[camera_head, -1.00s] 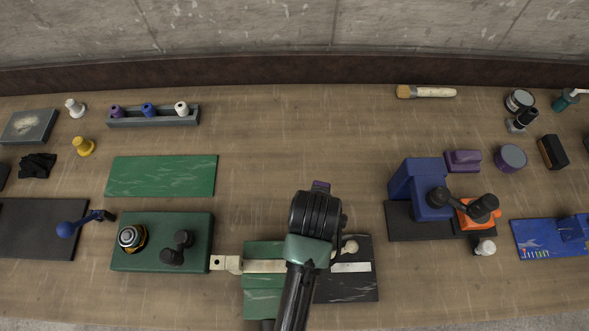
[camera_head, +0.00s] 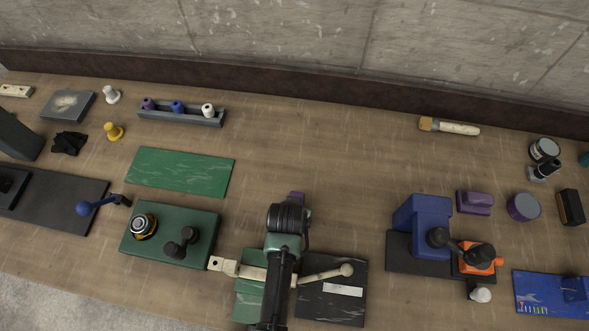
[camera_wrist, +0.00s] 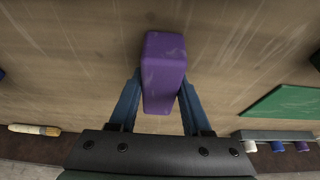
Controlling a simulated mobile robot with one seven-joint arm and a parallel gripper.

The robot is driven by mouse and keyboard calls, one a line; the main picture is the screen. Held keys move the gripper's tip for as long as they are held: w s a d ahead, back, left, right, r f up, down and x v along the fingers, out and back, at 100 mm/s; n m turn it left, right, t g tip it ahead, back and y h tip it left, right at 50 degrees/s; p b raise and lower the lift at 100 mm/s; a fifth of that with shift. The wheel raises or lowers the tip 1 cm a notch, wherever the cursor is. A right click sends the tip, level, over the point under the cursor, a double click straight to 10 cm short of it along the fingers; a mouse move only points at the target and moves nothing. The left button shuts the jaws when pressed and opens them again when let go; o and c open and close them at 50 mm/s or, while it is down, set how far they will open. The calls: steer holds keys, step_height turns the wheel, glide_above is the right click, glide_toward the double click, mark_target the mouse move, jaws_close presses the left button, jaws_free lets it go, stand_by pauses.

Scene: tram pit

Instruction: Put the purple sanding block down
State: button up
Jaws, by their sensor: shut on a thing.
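The purple sanding block (camera_wrist: 164,70) is between the two blue fingers of my gripper (camera_wrist: 160,88) in the wrist view. The gripper is shut on it, and the bench top shows behind it. I cannot tell whether the block touches the bench. In the head view only a small purple part of the block (camera_head: 297,196) shows beyond my gripper (camera_head: 290,206), mostly hidden by my wrist.
Bare wooden bench (camera_head: 330,155) lies beyond the block. A green sheet (camera_head: 180,171) is to the left, a blue vise-like block (camera_head: 422,213) to the right, beside another purple block (camera_head: 474,202). A cream-handled lever (camera_head: 325,275) lies near my arm.

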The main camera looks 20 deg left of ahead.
steer(key=shift+f, duration=0.2)
steer(key=shift+f, duration=0.15)
steer(key=o, duration=1.2)
steer(key=shift+r, duration=0.35)
steer(key=v, duration=1.1)
steer(key=shift+s+d+r, duration=0.15)
steer(key=shift+s+r, duration=0.1)
steer(key=shift+r, duration=0.1)
